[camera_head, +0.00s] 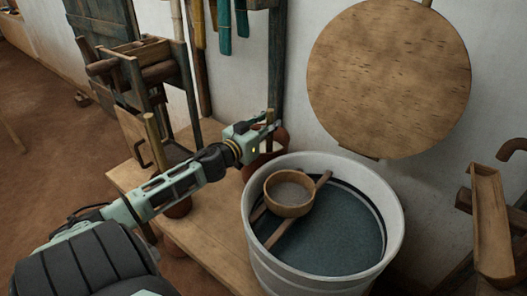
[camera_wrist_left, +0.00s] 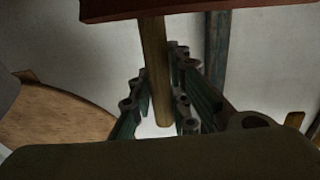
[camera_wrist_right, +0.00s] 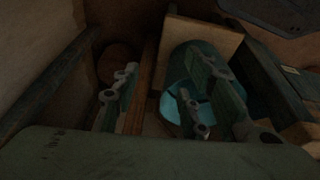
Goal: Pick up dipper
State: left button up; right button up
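An upright wooden stick (camera_head: 270,131) rises from a reddish-brown pot (camera_head: 262,165) behind the tub; it looks like the dipper's handle, its lower end hidden. My left gripper (camera_head: 262,127) is at the stick's upper part. In the left wrist view the stick (camera_wrist_left: 156,70) stands between the fingers (camera_wrist_left: 160,85), which lie close on both sides; whether they press on it is unclear. A round wooden bowl (camera_head: 290,207) rests on sticks across the tub. My right gripper shows only in its wrist view (camera_wrist_right: 160,85), fingers apart, with nothing held.
A pale tub (camera_head: 256,250) of dark liquid stands to the right of a low wooden bench (camera_head: 205,238). A second upright stick (camera_head: 155,139) stands in a pot left of my left arm. A large round wooden disc (camera_head: 390,78) is against the wall. A wooden trough (camera_head: 491,220) is at far right.

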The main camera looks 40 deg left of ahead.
pick_arm(q)
grip_shut()
jog(key=shift+r, duration=0.2)
